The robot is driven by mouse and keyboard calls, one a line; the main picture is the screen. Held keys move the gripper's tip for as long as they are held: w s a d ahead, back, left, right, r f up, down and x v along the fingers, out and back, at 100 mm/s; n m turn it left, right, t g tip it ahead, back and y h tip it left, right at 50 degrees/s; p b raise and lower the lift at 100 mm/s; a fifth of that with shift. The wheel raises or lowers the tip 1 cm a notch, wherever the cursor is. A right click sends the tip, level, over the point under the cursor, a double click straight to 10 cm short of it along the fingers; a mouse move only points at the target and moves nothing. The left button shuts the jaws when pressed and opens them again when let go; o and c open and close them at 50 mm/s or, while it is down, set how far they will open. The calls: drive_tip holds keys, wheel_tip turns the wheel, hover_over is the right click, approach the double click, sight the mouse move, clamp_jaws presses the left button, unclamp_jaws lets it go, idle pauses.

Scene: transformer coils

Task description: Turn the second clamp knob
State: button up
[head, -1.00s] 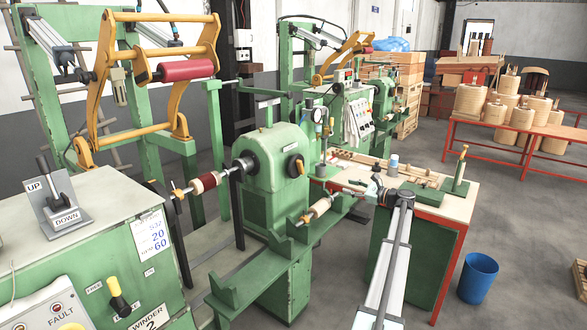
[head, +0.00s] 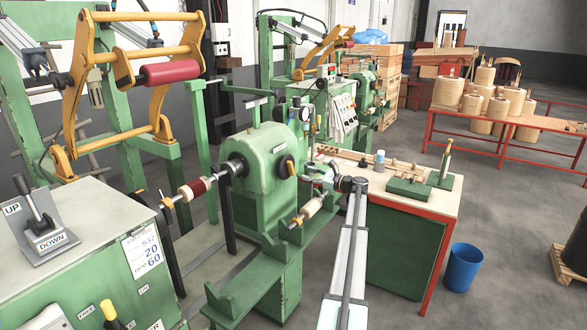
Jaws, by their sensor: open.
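Two brass-coloured knobs show on the winding machines. One (head: 168,201) is at the left end of the near spindle, beside a red-and-cream coil (head: 194,189). The other (head: 297,221) is at the left end of a cream coil (head: 312,207) on the farther spindle. I cannot tell which is the second clamp knob. My gripper (head: 318,178) is open, small in the head view, just behind and above the cream coil and apart from the brass knob as far as I can see. Its fingers are partly lost against the machine parts.
A red-edged workbench (head: 440,198) with wooden parts is to the right. A blue bin (head: 463,268) stands on the floor. Open floor lies right of it.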

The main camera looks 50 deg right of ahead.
sight(293, 170)
drive_tip(key=w, duration=0.2)
drive_tip(key=w+p, duration=0.1)
drive_tip(key=w, duration=0.2)
drive_tip(key=w+p, duration=0.1)
drive_tip(key=w, duration=0.2)
drive_tip(key=shift+w+a, duration=0.2)
drive_tip(key=shift+a, duration=0.2)
drive_tip(key=shift+c, duration=0.4)
clamp_jaws()
